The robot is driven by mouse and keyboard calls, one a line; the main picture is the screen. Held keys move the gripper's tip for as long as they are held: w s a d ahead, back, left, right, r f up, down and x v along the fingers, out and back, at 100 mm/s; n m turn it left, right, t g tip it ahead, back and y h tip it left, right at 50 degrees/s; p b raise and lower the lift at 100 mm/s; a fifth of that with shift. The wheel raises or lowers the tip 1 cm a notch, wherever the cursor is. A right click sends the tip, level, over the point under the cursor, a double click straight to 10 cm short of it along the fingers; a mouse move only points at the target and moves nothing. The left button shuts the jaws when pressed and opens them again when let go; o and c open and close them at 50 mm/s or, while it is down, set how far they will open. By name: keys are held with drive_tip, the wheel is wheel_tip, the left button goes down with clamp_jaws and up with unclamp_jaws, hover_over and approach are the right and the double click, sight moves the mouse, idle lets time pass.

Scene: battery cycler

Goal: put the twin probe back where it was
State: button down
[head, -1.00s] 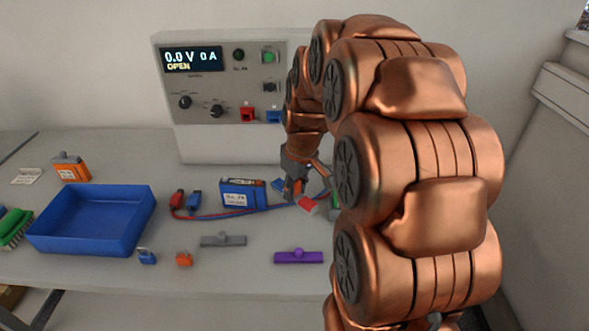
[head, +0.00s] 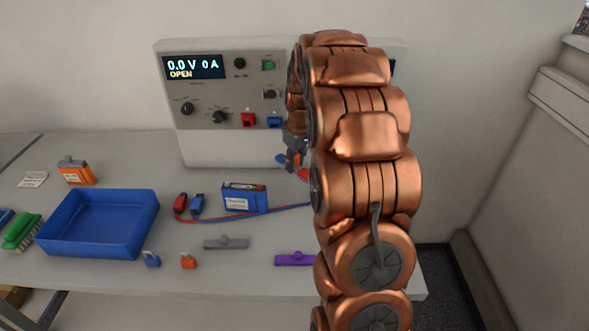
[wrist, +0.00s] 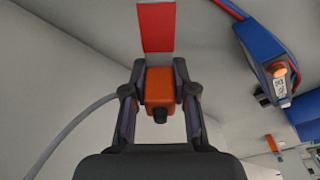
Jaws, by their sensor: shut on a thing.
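My gripper (head: 292,164) is in front of the cycler's lower right part, partly hidden by my own arm. In the wrist view my gripper (wrist: 159,90) is shut on an orange block with a black knob, which I take for the twin probe (wrist: 159,84). A red flat piece (wrist: 156,27) shows just beyond it; I cannot tell whether it belongs to the probe. In the head view a blue bit and a red bit show on either side of the fingertips. The probe's underside is hidden.
The cycler (head: 225,148) stands at the back, reading 0.0 V. A blue battery (head: 245,198), red and blue clips (head: 188,204) with leads, a grey holder (head: 226,243), a purple holder (head: 294,259) and a blue tray (head: 60,252) occupy the bench.

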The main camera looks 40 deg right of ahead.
sight(293, 181)
drive_tip(key=shift+w+d+r, duration=0.15)
drive_tip(key=shift+w+d, duration=0.4)
drive_tip(key=shift+w, duration=0.15)
drive_tip(key=shift+w+d+f+p, duration=0.25)
drive_tip(key=shift+f+p, duration=0.5)
drive_tip(key=shift+f, duration=0.35)
drive_tip(key=shift+w+d+f+p, duration=0.1)
drive_tip(key=shift+w+f+p, duration=0.1)
drive_tip(key=shift+f+p, duration=0.75)
drive_tip(key=shift+w+d+f+p, duration=0.25)
drive_tip(key=shift+f+p, duration=0.35)
drive_tip(key=shift+f, duration=0.6)
drive_tip(key=shift+w+f, duration=0.15)
drive_tip(key=shift+f, duration=0.15)
drive_tip(key=shift+f, duration=0.15)
drive_tip(key=shift+f, duration=0.15)
drive_tip(key=c, duration=0.9)
unclamp_jaws()
